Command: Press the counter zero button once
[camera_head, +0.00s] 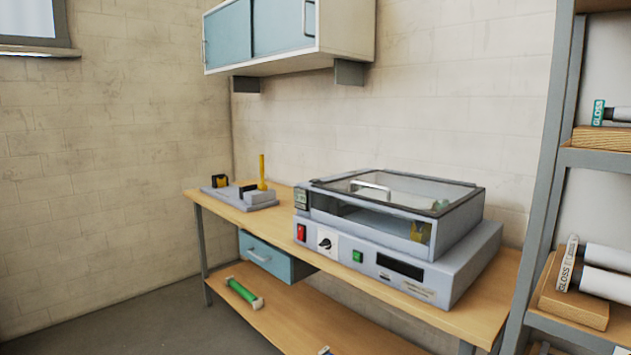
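The grey roll laminator (446,277) stands on the wooden workbench, with a clear lid over its top. Its front panel carries a red switch (301,232), a black knob on a white plate (325,243), a green button (358,256) and a dark display window (400,266). A tiny reddish mark (385,277) sits below the display's left end. The labels are too small to read, so I cannot tell which control is the counter zero button. Neither of my grippers is in view.
A grey fixture with a yellow upright handle (262,172) stands at the bench's left end. A blue drawer (272,259) hangs below the bench top, above a lower shelf with a green roll (242,290). A storage rack (545,190) stands close on the right. A wall cabinet (345,25) hangs above.

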